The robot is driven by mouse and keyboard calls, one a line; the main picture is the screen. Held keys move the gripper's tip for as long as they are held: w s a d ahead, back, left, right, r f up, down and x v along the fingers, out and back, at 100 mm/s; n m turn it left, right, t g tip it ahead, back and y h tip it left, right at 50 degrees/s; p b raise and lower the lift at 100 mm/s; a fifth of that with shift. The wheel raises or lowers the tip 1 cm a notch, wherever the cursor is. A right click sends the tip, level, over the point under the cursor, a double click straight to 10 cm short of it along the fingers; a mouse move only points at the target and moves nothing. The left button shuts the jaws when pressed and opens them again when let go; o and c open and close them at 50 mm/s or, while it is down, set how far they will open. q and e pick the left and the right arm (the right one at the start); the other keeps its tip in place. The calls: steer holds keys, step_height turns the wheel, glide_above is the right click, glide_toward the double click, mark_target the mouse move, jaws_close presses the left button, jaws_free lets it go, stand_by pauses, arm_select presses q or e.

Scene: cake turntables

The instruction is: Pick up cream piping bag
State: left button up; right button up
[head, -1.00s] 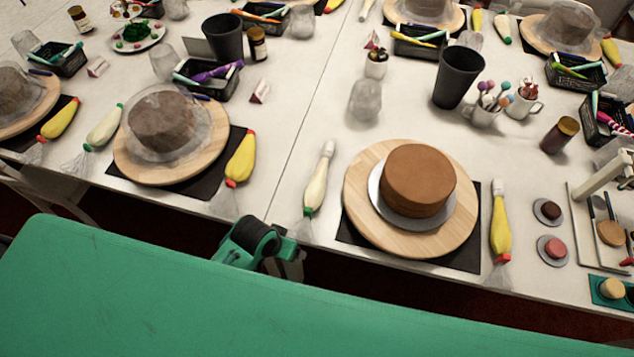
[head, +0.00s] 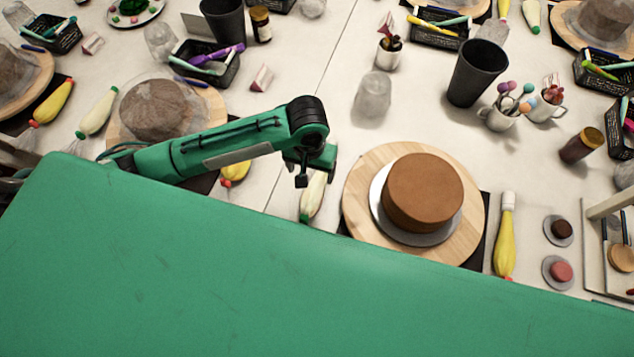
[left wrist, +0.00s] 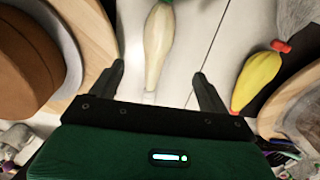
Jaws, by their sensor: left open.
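The cream piping bag (head: 315,194) lies on the white table, left of the round wooden turntable (head: 362,160) with the brown cake (head: 423,190). My left gripper (head: 302,176) is above it and partly covers it in the head view. In the left wrist view the bag (left wrist: 160,40) runs lengthwise between the two spread fingers (left wrist: 158,70), its white end towards the palm. The left gripper is open and empty. The gap in height between fingers and bag is hard to tell. My right gripper is not in view.
A yellow piping bag (left wrist: 257,78) and a plastic-covered cake (head: 152,108) lie on the other side of the gripper. A cloudy glass (head: 373,95) and a black cup (head: 478,72) stand behind. Bare table lies between the bag and the glass.

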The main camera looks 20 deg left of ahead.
mark_target(315, 189)
arm_select(q)
step_height(315, 189, down, 8)
steer(key=shift+w+f+p, duration=0.1)
steer(key=shift+f+p, duration=0.05)
steer(key=shift+p, duration=0.35)
steer(key=shift+f, duration=0.45)
steer(key=f, duration=0.1)
steer(key=f+p, duration=0.1)
steer(key=f, duration=0.1)
steer(key=shift+w+d+f, duration=0.1)
steer(key=shift+w+d, duration=0.15)
steer(key=shift+d, duration=0.1)
steer(key=shift+f+p, duration=0.35)
steer(key=shift+f, duration=0.2)
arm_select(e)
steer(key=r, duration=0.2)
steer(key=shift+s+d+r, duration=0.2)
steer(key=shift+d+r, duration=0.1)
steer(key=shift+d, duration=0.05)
arm_select(q)
steer(key=shift+c, duration=0.5)
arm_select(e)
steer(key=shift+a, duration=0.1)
arm_select(q)
steer(key=c, duration=0.6)
